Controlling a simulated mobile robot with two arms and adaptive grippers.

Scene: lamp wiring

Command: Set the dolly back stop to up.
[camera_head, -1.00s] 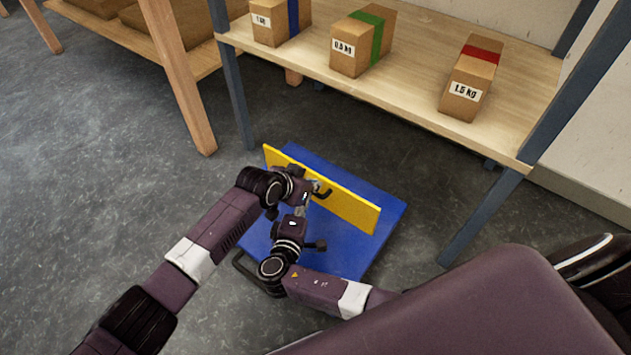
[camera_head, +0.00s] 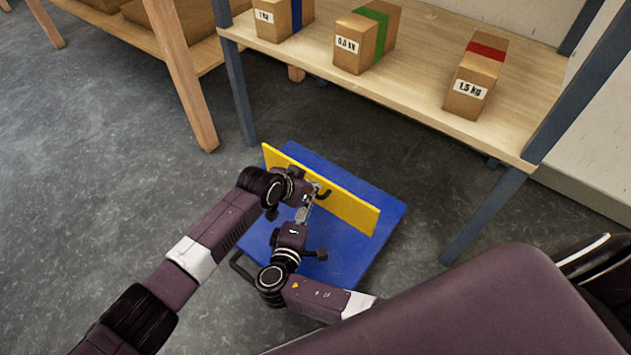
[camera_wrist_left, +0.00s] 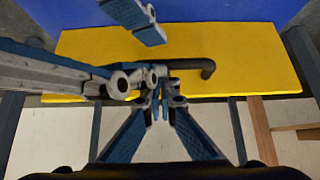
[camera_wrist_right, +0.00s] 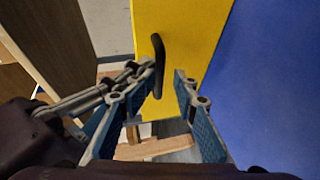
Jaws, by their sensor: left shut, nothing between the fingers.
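The dolly is a blue platform (camera_head: 375,200) on the floor. Its back stop, a yellow panel (camera_head: 350,208), stands on edge across it, raised; its exact tilt is hard to judge. A dark hooked handle (camera_wrist_right: 158,62) sits on the panel and also shows in the left wrist view (camera_wrist_left: 195,66). My left gripper (camera_wrist_left: 163,102) is shut and empty, close to the panel by the handle. My right gripper (camera_wrist_right: 160,85) is open, its fingers spread on either side of the handle's lower end; contact cannot be told. In the head view, the fingertips are partly hidden.
A wooden shelf (camera_head: 420,85) with blue-grey posts stands just behind the dolly and holds several labelled boxes. A wooden table leg (camera_head: 180,75) is at the upper left. The grey floor (camera_head: 90,170) left of the dolly is clear. My two wrists are very close together.

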